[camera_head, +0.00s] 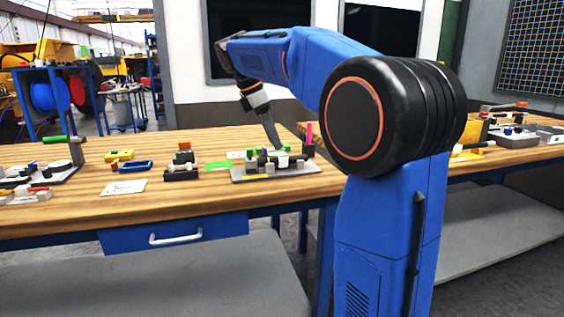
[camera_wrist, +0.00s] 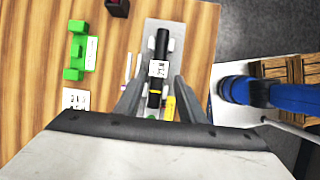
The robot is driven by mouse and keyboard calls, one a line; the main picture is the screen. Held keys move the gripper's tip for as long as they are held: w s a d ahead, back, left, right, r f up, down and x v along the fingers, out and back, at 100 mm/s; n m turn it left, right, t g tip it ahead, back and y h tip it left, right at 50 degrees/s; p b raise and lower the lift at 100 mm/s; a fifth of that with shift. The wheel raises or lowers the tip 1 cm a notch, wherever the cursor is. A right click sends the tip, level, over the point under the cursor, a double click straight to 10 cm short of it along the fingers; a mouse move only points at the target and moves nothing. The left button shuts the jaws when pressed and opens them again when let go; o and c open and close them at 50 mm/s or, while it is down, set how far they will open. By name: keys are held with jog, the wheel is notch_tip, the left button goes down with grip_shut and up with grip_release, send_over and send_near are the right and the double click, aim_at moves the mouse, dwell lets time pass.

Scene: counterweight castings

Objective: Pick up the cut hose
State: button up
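A black cylindrical piece, which looks like the cut hose (camera_wrist: 161,46), lies lengthwise over a grey plate (camera_wrist: 181,30) in the wrist view. My gripper (camera_wrist: 158,84) is open, with one finger on each side of the hose's lower part and a gap visible on both sides. In the head view my gripper (camera_head: 274,142) points down over the crowded grey plate (camera_head: 250,178) on the wooden bench. I cannot single out the hose there among the small parts.
A green notched block (camera_wrist: 76,50) and a white card (camera_wrist: 75,100) lie left of the plate. A yellow tag (camera_wrist: 170,108) is close to the right finger. The bench edge is just right of the plate. A blue tray (camera_head: 136,166) stands farther left.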

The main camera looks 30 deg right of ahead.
aim_at(282, 156)
jog(key=shift+x, duration=2.85)
jog(key=shift+w+d, duration=0.1)
jog(key=shift+w, duration=0.05)
jog(key=c, duration=0.7)
